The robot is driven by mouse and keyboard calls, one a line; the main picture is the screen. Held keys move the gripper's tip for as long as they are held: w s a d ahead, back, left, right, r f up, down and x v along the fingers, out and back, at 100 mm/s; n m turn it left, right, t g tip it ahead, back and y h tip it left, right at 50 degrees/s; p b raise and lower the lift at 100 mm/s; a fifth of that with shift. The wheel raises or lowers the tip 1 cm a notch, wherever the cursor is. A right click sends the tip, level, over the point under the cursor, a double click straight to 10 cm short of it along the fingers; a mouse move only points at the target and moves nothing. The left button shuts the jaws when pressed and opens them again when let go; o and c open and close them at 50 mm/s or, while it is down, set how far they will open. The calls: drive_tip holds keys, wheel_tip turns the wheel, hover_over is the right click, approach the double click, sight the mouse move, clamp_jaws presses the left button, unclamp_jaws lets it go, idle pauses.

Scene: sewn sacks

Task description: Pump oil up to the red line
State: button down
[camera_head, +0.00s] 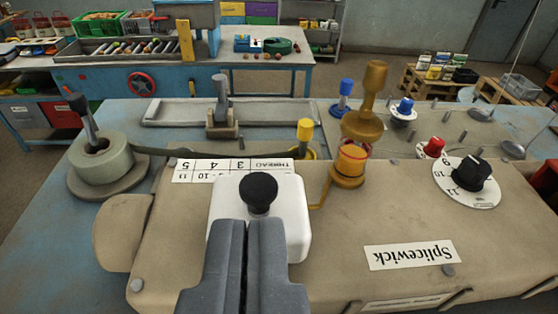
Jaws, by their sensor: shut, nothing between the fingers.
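A brass oil pump (369,98) with a tall rounded handle stands on the beige machine (330,240), right of centre. Just below it is a small oil cup (350,162) with an amber body and a red line near its top. The oil level against the line is too small to read. A thin brass pipe runs down from the cup. My gripper (251,226) is shut and empty at the lower middle. Its fingertips are just in front of a black ball knob (258,190) on a white block (288,222); I cannot tell whether they touch. The pump is beyond and right of my gripper.
A yellow-capped post (305,130), blue knobs (346,87), a red knob (434,147) and a black dial (471,174) surround the pump. The blue bench top (60,230) is clear at the left.

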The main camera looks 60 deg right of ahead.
drive_tip(key=shift+w+a, duration=0.1)
drive_tip(key=shift+a, duration=0.1)
drive_tip(key=shift+d, duration=0.1)
drive_tip(key=p, duration=0.2)
hover_over(252, 191)
drive_tip(key=f, duration=0.1)
drive_tip(key=a+f, duration=0.1)
drive_tip(key=shift+s+f, duration=0.35)
drive_tip(key=shift+s, duration=0.05)
drive_tip(key=shift+f+b, duration=0.35)
drive_tip(key=shift+b, duration=0.05)
drive_tip(key=shift+s+a+f, duration=0.1)
drive_tip(key=shift+a, duration=0.05)
drive_tip(key=shift+f, duration=1.5)
drive_tip(key=shift+b, duration=0.3)
